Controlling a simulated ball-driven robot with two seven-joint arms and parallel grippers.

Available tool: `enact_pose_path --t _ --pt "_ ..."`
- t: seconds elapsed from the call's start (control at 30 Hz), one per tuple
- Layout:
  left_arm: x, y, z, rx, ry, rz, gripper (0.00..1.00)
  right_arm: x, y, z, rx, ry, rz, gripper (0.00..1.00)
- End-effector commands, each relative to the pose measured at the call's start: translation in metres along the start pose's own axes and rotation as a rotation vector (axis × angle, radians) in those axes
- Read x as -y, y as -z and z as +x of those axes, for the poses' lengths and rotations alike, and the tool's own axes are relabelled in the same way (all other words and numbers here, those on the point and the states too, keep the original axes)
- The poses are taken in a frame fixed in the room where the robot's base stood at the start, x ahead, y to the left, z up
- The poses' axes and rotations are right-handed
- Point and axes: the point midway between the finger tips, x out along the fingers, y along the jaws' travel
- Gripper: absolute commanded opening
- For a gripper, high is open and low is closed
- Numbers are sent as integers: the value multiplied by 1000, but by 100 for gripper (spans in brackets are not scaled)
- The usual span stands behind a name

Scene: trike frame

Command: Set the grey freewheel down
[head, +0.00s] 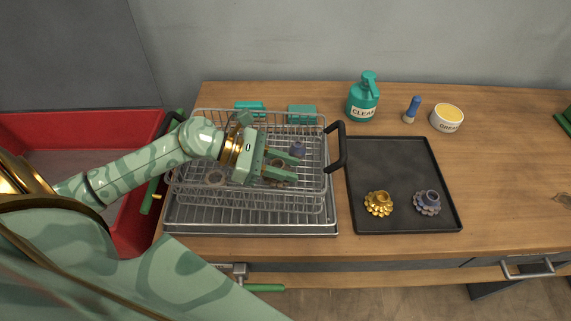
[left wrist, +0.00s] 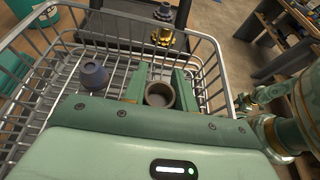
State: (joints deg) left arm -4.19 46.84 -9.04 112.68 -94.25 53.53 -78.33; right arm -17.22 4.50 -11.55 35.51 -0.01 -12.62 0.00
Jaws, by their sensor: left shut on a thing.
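My left gripper (head: 292,166) reaches from the left over the wire basket (head: 190,215) and is shut on a grey-brown ring-shaped part, which I take to be the grey freewheel (left wrist: 160,95). The ring sits between the two fingers in the left wrist view, its open end toward the camera. In the head view the fingers partly hide it. I cannot tell whether it touches the basket's wire floor. A blue-grey cup-like part (head: 297,149) stands in the basket beside the fingers; it also shows in the left wrist view (left wrist: 93,74). My right gripper is not in view.
A cleaner bottle (head: 362,102) and grease tub (head: 447,118) stand behind.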

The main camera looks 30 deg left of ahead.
Motion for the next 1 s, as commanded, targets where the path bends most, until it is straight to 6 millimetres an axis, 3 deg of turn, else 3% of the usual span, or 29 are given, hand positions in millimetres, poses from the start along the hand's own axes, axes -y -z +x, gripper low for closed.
enact_pose_path --t 0.3,0.33,0.4,0.67,0.83,1.0 --pt "0 6 3 1 0 1 0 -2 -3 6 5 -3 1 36" --pt "0 6 3 0 0 0 33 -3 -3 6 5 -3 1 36" --pt "0 6 3 0 0 0 50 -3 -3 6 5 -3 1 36" --pt "0 6 2 0 0 0 50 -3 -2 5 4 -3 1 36" --pt "0 -11 -4 3 -2 2 50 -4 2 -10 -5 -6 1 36" --pt "1 -3 -43 -7 0 -3 50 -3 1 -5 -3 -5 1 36"
